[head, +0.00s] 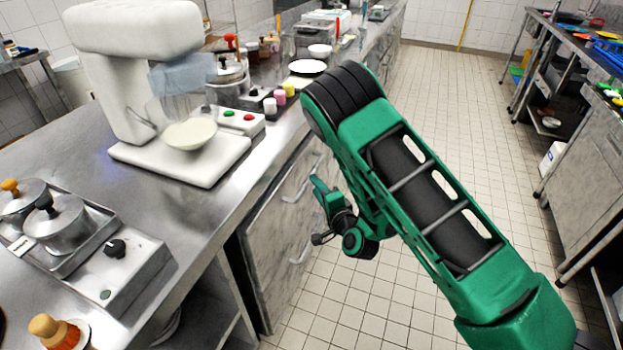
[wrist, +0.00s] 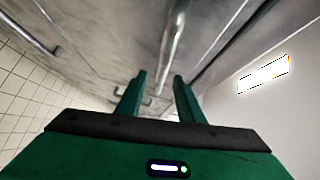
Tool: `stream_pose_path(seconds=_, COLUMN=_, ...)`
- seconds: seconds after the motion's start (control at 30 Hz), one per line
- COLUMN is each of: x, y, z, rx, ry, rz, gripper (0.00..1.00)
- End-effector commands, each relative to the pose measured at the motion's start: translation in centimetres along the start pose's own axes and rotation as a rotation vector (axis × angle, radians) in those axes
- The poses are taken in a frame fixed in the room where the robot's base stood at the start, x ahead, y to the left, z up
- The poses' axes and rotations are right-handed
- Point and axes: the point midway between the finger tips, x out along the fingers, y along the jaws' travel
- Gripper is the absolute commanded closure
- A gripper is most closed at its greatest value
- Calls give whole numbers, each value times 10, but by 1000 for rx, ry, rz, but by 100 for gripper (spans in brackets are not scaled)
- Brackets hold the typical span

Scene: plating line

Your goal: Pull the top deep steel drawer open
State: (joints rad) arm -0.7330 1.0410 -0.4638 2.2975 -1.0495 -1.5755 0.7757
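The top steel drawer (head: 279,210) is in the counter front, left of my arm in the head view, and looks closed. Its bar handle (head: 297,188) shows just left of my gripper (head: 320,188). In the wrist view, a steel bar handle (wrist: 174,32) runs from the top edge down toward the gap between the fingers of my gripper (wrist: 158,78). The two green fingers are apart. The bar lines up with the gap; I cannot tell whether it is between the fingertips or beyond them, and no grip on it shows.
A lower handle (head: 303,249) is below, on the same unit. The steel counter (head: 215,212) carries a white mixer (head: 140,75) and steel pots above the drawers. The tiled aisle floor (head: 455,120) is clear. Another steel unit (head: 590,150) stands at right.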

Motion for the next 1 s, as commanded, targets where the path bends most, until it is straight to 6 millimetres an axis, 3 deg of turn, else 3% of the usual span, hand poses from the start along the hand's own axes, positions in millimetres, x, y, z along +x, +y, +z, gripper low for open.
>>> stream_pose_path(seconds=1.0, x=45, y=1, z=0, rx=3, ry=-1, rz=3, gripper=66)
